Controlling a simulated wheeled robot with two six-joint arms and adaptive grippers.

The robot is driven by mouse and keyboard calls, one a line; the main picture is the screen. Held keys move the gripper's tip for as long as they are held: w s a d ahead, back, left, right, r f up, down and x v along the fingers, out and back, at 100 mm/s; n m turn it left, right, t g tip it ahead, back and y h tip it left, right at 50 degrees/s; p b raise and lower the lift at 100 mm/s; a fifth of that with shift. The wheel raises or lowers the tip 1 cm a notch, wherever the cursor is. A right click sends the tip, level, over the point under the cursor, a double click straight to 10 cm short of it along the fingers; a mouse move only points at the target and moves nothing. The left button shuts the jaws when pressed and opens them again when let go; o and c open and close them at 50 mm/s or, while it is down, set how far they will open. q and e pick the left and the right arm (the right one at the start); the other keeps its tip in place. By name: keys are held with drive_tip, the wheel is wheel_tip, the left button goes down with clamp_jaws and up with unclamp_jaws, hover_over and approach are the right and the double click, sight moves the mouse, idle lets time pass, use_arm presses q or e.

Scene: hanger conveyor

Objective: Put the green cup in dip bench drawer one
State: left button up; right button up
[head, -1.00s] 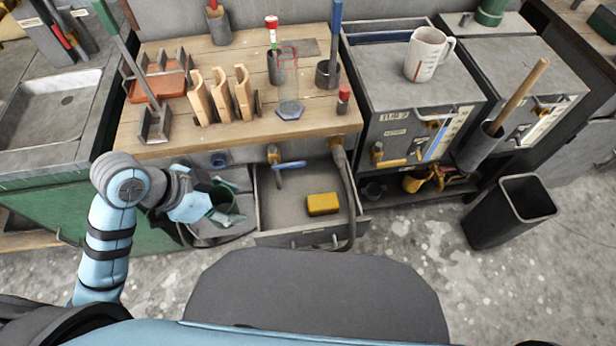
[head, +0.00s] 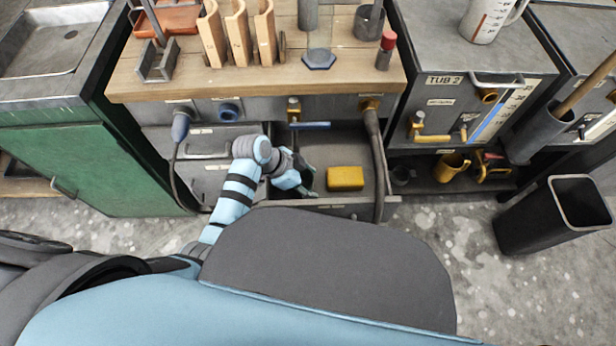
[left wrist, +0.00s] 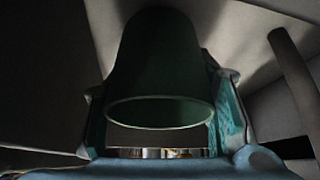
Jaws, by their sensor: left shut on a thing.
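The dark green cup (left wrist: 160,75) shows in the left wrist view between the two teal fingers of my left gripper (left wrist: 162,110). Its open rim faces the camera. The gripper is shut on it. In the head view my left gripper (head: 300,180) is over or inside the left part of an open drawer (head: 384,207) under the wooden bench. The cup is hidden there by the gripper and wrist. I cannot tell whether it touches the drawer floor. My right gripper is not in view.
A yellow block (head: 345,178) lies in the drawer, right of the gripper. A dark hose (head: 377,150) hangs along the drawer's right side. A blue-handled valve (head: 308,125) sits above it. Closed drawers (head: 212,178) are on the left. A black bin (head: 555,215) stands at right.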

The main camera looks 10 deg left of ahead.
sight(307, 174)
use_arm(q)
drive_tip(key=shift+w+f, duration=0.1)
drive_tip(key=shift+f, duration=0.5)
drive_tip(key=w+b, duration=0.1)
drive_tip(key=w, duration=0.1)
drive_tip(key=w+a+f+b, duration=0.1)
drive_tip(key=shift+w+b, duration=0.3)
drive_tip(key=shift+w, duration=0.05)
drive_tip(key=shift+f, duration=0.15)
drive_tip(key=shift+r, duration=0.2)
drive_tip(key=o, duration=1.3)
drive_tip(key=shift+f, duration=0.2)
